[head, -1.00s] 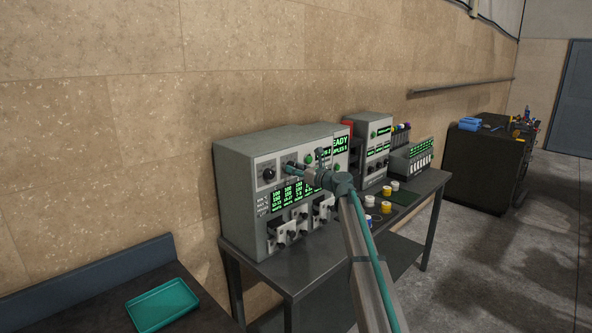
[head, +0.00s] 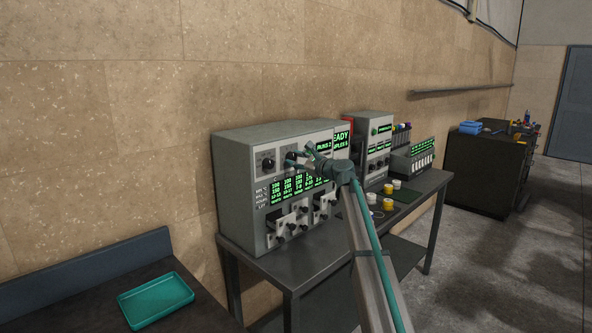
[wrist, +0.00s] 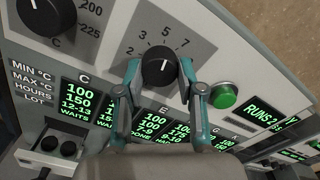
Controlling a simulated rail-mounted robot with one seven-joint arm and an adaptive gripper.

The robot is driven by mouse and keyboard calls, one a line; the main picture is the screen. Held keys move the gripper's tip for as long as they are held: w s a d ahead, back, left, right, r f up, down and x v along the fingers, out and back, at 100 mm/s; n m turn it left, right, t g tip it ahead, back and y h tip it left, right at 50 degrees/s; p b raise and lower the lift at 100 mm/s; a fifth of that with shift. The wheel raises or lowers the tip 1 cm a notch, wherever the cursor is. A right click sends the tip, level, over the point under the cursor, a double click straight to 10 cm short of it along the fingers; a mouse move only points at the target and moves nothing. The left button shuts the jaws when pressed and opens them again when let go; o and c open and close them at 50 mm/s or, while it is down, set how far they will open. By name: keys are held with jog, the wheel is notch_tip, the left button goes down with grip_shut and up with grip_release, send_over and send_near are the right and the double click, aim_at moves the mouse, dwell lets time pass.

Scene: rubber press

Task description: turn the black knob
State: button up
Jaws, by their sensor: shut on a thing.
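The black knob (wrist: 158,70) is on the grey machine's front panel, inside a darker grey square numbered 2, 3, 5 and 7. A white pointer line shows on its face. My gripper (wrist: 160,74) has one teal finger on each side of the knob and is shut on it. In the head view, my gripper (head: 300,155) is at the upper front of the grey machine (head: 240,205) and hides part of the panel. A second black knob (wrist: 47,15), with a scale showing 200 and 225, is to the left.
A green button (wrist: 223,96) is close to the right finger. Green-lit displays (wrist: 83,101) and small lower knobs (wrist: 69,149) lie below. In the head view, a teal tray (head: 156,300) lies on the left bench, and yellow and white rolls (head: 389,203) stand on the table.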

jog(key=n+b, duration=0.2)
jog(key=b, duration=0.1)
jog(key=n+b, duration=0.3)
jog(key=shift+w+f+n, duration=0.1)
jog(key=shift+f+n, duration=0.1)
jog(key=shift+n, duration=0.1)
jog(key=n+b, duration=0.1)
jog(key=b, duration=0.1)
jog(key=n+b, duration=0.1)
jog(key=n, duration=0.1)
jog(key=shift+r+b, duration=0.25)
jog(key=shift+b, duration=0.1)
jog(key=shift+n, duration=0.4)
jog(key=o, duration=1.1)
jog(key=shift+o, duration=0.2)
jog(key=v, duration=1.2)
